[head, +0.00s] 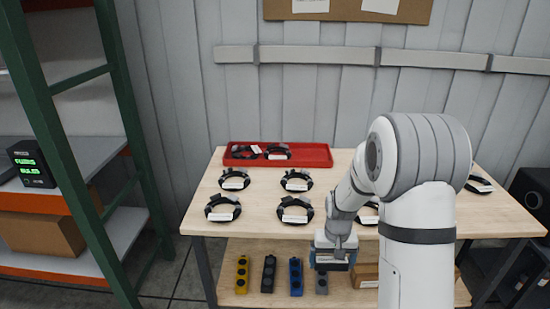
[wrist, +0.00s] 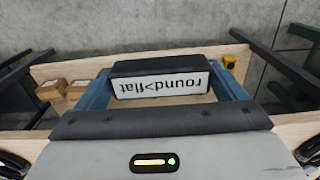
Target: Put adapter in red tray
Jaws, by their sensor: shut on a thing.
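The adapter, a black block with a white label reading "round>flat" (wrist: 160,84), sits between the blue fingers of my gripper (wrist: 163,90) in the wrist view. My gripper is shut on it. In the head view my gripper (head: 333,252) is low at the front edge of the table, left of my arm, and the dark adapter shows only in part below it. The red tray (head: 316,155) lies at the back left of the tabletop, well apart from my gripper. Two black coiled cables with white labels (head: 277,152) lie in its left and middle part; its right part is bare.
Several labelled black coils (head: 295,209) lie on the wooden tabletop (head: 258,205). On the lower shelf stand yellow (head: 242,273), black (head: 268,273), blue (head: 296,276) and grey strips, with a cardboard box (head: 365,275). A green-framed rack (head: 62,150) stands at left.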

